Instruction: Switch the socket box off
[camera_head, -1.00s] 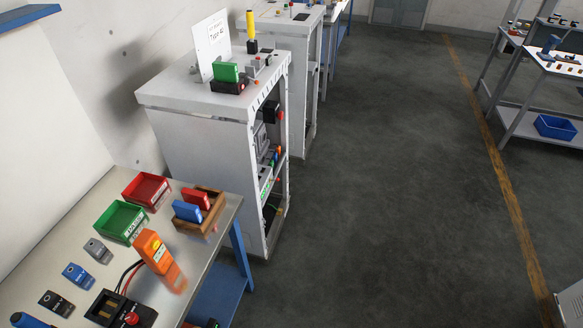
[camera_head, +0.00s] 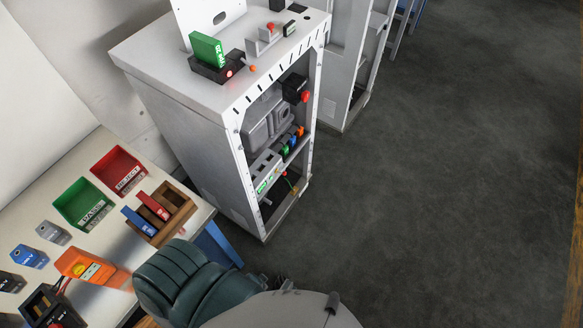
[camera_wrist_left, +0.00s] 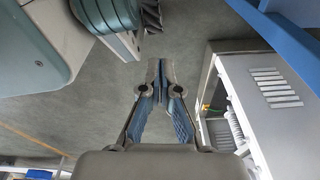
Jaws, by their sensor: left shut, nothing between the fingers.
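A black socket (camera_head: 212,70) with a green module (camera_head: 207,50) standing in it sits on top of the grey cabinet (camera_head: 185,105); a red light glows on its side. Another black box with a red knob (camera_head: 305,96) is mounted high inside the cabinet's open side. A further black box (camera_head: 47,306) with a red part is at the lower left on the table. I cannot tell which of these is the socket box. My left gripper (camera_wrist_left: 159,75) is shut and empty in the left wrist view, over the floor beside a cabinet. My right gripper is out of view.
The table (camera_head: 98,141) holds a red bin (camera_head: 119,170), a green bin (camera_head: 83,203), a wooden holder (camera_head: 176,207) with red and blue modules, and an orange meter (camera_head: 92,269). A second cabinet (camera_head: 347,60) stands behind. The floor to the right is clear.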

